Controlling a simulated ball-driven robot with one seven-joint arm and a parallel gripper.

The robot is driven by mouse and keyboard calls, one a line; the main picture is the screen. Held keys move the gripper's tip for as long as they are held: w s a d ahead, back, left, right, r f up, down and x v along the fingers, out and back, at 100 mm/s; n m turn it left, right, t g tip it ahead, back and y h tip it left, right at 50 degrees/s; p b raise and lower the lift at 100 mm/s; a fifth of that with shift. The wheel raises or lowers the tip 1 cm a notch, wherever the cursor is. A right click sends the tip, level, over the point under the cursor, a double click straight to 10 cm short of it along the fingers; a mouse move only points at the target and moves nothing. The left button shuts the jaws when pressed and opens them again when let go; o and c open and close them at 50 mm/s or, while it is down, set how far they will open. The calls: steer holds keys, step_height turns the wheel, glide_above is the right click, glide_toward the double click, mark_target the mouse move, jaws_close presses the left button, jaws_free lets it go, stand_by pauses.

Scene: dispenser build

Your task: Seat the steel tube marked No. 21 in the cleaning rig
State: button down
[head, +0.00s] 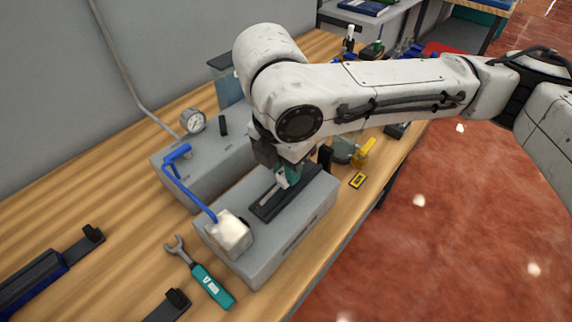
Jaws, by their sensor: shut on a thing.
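My gripper (288,165) points down over the right part of a grey block, which I take to be the cleaning rig (318,202). It is shut on a small teal and pale piece, probably the steel tube (282,179); my wrist hides much of it, and no number can be read. A long dark slotted holder (258,209) lies on top of the block, just below the gripper. Whether the held piece touches the holder cannot be told.
A white cube (229,232) with a blue hose sits on the block's near-left end. A grey unit with a gauge (193,121) stands behind. A teal-handled wrench (211,286) lies in front. Yellow pieces (364,153) stand to the right. The bench's left part has bare wood.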

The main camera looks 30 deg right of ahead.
mark_target(275, 188)
steer(key=shift+d+g+y+p, duration=0.25)
steer(key=shift+g+y+p, duration=0.15)
steer(key=shift+y+p, duration=0.95)
stand_by(1.1)
steer(key=shift+f+y+b, duration=0.25)
steer(key=shift+f+b, duration=0.45)
steer(key=shift+f, duration=0.05)
stand_by(0.6)
steer(key=shift+a, duration=0.25)
steer(key=shift+s+a, duration=0.15)
steer(key=shift+a, duration=0.15)
steer(key=shift+s+a+p, duration=0.15)
steer(key=shift+a+p, duration=0.1)
steer(key=shift+a, duration=0.3)
steer(key=shift+s+a+p, duration=0.15)
steer(key=shift+a+p, duration=0.05)
steer(key=shift+a, duration=0.35)
steer(key=c, duration=0.6)
jaws_free()
steer(key=shift+r, duration=0.1)
steer(key=shift+r+p, duration=3.1)
steer(key=shift+r, duration=0.35)
